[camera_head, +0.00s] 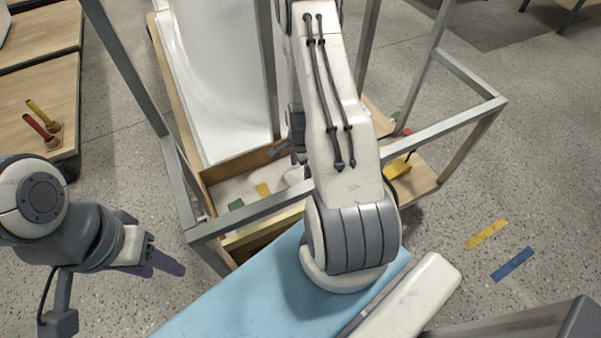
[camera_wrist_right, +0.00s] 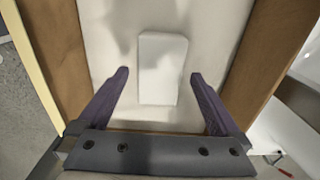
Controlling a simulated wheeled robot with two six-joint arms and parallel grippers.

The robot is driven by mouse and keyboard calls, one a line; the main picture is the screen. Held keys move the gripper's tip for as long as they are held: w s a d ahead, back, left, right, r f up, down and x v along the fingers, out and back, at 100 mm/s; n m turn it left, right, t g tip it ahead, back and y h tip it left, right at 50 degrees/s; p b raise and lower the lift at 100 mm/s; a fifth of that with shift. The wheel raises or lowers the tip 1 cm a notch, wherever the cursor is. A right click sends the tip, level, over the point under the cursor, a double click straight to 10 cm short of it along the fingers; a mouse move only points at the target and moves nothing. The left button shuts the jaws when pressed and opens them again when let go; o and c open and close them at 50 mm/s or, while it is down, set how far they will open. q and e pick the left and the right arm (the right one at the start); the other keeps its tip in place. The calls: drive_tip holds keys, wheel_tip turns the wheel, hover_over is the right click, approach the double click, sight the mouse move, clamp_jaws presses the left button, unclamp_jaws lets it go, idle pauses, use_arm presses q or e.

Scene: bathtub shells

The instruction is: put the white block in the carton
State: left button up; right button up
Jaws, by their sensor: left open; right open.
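The white block (camera_wrist_right: 161,68) lies on a pale floor between two brown walls in the right wrist view. My right gripper (camera_wrist_right: 164,75) is open, with one purple finger on each side of the block's near end and visible gaps to it. In the head view my right arm hides most of this gripper. My left gripper (camera_head: 165,265) is open and empty at the lower left, beside the metal frame. I cannot tell which container is the carton; the brown-walled box (camera_head: 243,163) in the head view is partly hidden by my right arm.
A grey metal frame (camera_head: 130,72) surrounds the box and a large white shell (camera_head: 218,75). A light blue surface (camera_head: 265,300) is in front. A wooden table (camera_head: 45,85) stands left.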

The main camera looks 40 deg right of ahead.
sight(300, 175)
wheel_tip(300, 175, up, 9)
drive_tip(key=p, duration=0.2)
drive_tip(key=w+a+r+n, duration=0.3)
drive_tip(key=a+r+n, duration=0.5)
drive_tip(key=a, duration=0.4)
drive_tip(key=s+a+r+n, duration=0.4)
drive_tip(key=a+r+n, duration=0.3)
drive_tip(key=a+r, duration=0.25)
drive_tip(key=s+a+r+n, duration=0.3)
drive_tip(key=s+a+n, duration=0.1)
drive_tip(key=s+n, duration=0.2)
drive_tip(key=s+a+r+n+y, duration=0.1)
drive_tip(key=s+a+r+n, duration=0.3)
drive_tip(key=s+n, duration=0.3)
drive_tip(key=shift+s+a, duration=0.65)
drive_tip(key=shift+s, duration=0.5)
